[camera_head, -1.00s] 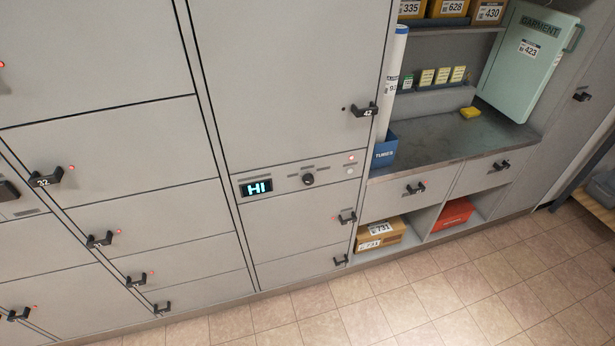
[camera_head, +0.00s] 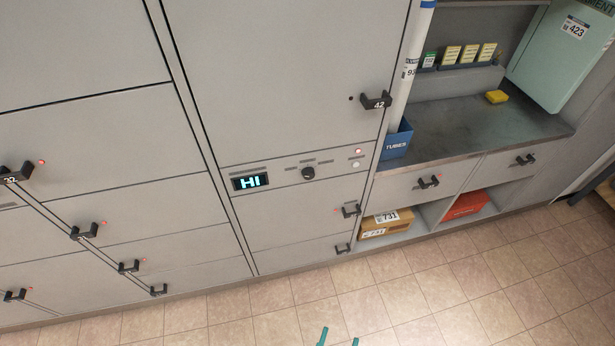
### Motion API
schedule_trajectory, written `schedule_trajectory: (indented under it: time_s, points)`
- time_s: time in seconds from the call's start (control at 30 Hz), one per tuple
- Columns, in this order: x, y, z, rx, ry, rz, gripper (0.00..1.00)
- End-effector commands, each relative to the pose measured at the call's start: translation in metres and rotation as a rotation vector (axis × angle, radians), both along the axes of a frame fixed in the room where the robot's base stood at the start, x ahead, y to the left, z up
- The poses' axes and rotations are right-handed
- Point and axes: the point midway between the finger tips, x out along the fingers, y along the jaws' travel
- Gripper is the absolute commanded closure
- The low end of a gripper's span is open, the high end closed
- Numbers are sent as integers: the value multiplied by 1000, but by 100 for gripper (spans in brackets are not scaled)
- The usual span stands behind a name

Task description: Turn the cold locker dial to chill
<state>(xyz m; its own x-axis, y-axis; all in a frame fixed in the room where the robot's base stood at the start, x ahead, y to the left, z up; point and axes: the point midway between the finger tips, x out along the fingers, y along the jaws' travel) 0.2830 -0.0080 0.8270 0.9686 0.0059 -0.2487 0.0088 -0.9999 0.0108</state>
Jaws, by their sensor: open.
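The cold locker dial (camera_head: 308,173) is a small black round knob on the grey panel strip below the tall locker door numbered 42. Small labels sit around it, too small to read. The display (camera_head: 251,181) to its left shows "HI" in light blue. A red light and a white button (camera_head: 356,164) are to its right. My gripper (camera_head: 339,338) shows only as two teal fingertips at the bottom edge, apart and with nothing visible between them. It is in the picture well below the dial and not touching it.
The door handle 42 (camera_head: 376,101) sticks out above right of the dial, and another handle (camera_head: 351,210) below right. A blue tubes bin (camera_head: 397,141) stands on the counter (camera_head: 450,128). A box labelled 731 (camera_head: 386,222) sits in a low cubby. The tiled floor (camera_head: 270,312) is clear.

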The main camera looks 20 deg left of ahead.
Motion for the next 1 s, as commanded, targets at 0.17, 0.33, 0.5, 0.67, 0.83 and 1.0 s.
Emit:
schedule_trajectory:
  time_s: [0.17,0.33,0.5,0.67,0.83,1.0]
  points:
    - [62,7,-26,9,0,56,52]
    - [123,25,-37,27,-8,140,52]
    - [184,53,-32,47,-41,250,52]
    - [240,85,-9,64,-97,373,52]
    - [283,118,23,79,-172,493,52]
    - [303,138,47,85,-225,564,52]
